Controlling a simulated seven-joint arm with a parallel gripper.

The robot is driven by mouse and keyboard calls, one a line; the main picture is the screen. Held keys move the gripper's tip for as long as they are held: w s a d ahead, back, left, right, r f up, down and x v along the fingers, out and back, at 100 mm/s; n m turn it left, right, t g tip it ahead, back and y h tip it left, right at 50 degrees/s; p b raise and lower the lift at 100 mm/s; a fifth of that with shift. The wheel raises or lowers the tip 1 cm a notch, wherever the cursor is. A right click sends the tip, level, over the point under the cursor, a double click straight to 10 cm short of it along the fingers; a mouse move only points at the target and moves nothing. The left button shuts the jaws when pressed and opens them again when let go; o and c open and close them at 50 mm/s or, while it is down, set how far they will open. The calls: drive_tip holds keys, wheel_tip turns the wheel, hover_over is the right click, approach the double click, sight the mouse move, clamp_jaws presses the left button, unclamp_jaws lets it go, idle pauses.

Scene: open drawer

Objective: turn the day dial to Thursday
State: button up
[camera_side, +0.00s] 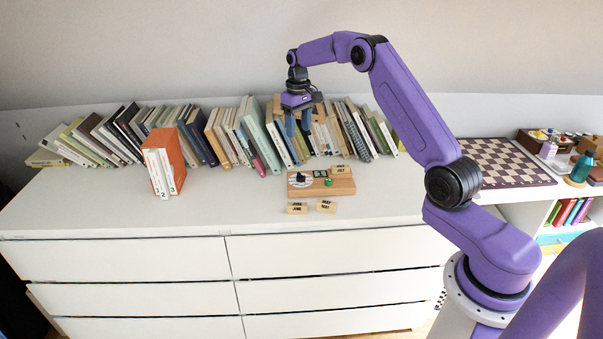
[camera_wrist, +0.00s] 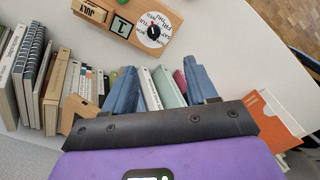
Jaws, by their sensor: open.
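The day dial is a white disc with a black pointer, on the left part of a wooden calendar board (camera_side: 343,187) in the side view. The dial (camera_side: 300,180) also shows at the top of the wrist view (camera_wrist: 153,30), with day letters around its rim. I cannot tell surely which day the pointer marks. My gripper (camera_side: 298,132) has blue fingers, open and empty, pointing down above the back of the dresser, in front of the books. It is behind and above the board, apart from the dial. The fingers also show in the wrist view (camera_wrist: 158,70).
A row of books (camera_side: 245,135) lines the wall behind the board. Loose wooden blocks (camera_side: 326,206) lie in front of it. An orange holder with white volumes (camera_side: 163,165) stands left. A chessboard (camera_side: 500,162) lies right. The white dresser top (camera_side: 100,205) is clear at front left.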

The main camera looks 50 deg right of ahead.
drive_tip(key=d, duration=0.2)
approach(301, 174)
wheel_tip(301, 174, down, 9)
drive_tip(key=shift+s+f, duration=0.1)
idle(0.4)
drive_tip(key=c, duration=1)
